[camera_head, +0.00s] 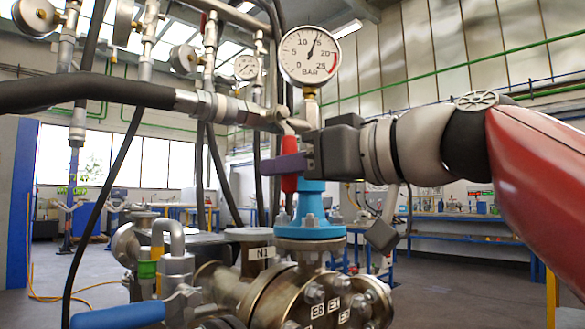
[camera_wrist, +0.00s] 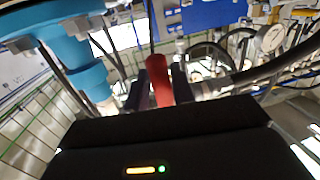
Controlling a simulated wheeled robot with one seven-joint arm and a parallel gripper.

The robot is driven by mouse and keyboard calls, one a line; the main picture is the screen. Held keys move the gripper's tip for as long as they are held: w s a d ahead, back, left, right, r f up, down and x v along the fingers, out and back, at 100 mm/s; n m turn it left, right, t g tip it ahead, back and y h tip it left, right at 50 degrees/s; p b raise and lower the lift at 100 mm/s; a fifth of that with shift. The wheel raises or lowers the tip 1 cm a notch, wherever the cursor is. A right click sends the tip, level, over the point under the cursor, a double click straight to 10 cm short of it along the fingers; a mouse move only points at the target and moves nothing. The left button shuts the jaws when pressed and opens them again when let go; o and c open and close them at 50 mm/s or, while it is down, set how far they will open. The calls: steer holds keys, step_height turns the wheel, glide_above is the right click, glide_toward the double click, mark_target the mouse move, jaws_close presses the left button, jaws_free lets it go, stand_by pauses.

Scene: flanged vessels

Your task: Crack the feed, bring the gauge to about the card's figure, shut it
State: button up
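The round pressure gauge (camera_head: 310,56), marked in BAR up to 25, stands on a stem above the blue flanged fitting (camera_head: 310,213). Its needle points just right of the top, close to the 15 mark. The red valve handle (camera_head: 289,183) hangs down beside the blue fitting. My gripper (camera_head: 287,164) reaches in from the right with its fingers around the handle. In the wrist view, the red handle (camera_wrist: 160,80) lies between both fingertips of my gripper (camera_wrist: 162,88), which look closed on it. I see no readable card with a figure.
A hose (camera_head: 90,92) runs from the left to the valve. Below are the flanged vessel (camera_head: 290,295), a nozzle tagged N1 (camera_head: 258,253) and a blue-handled valve (camera_head: 120,315). Smaller gauges (camera_head: 246,67) hang on pipes at left. Open floor and workbenches lie behind.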

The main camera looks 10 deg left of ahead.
steer(key=shift+o, duration=1.2)
steer(key=v, duration=0.7)
steer(key=shift+s+d, duration=0.2)
steer(key=shift+d, duration=0.15)
steer(key=d+f+m+h, duration=0.3)
steer(key=f, duration=0.8)
steer(key=d+f+m+h+p, duration=0.15)
steer(key=f+m+h, duration=0.25)
steer(key=f, duration=0.7)
steer(key=d+f+m+h+b, duration=0.1)
steer(key=d+f+m+h, duration=0.25)
steer(key=f, duration=0.65)
steer(key=s+d+f+m+g+h, duration=0.1)
steer(key=s+d+f+h, duration=0.1)
steer(key=f, duration=0.6)
steer(key=s+d+f+m+g+h+p, duration=0.1)
steer(key=s+d+f, duration=0.3)
steer(key=f, duration=0.5)
steer(key=shift+g+h, duration=0.4)
steer(key=shift+h, duration=0.45)
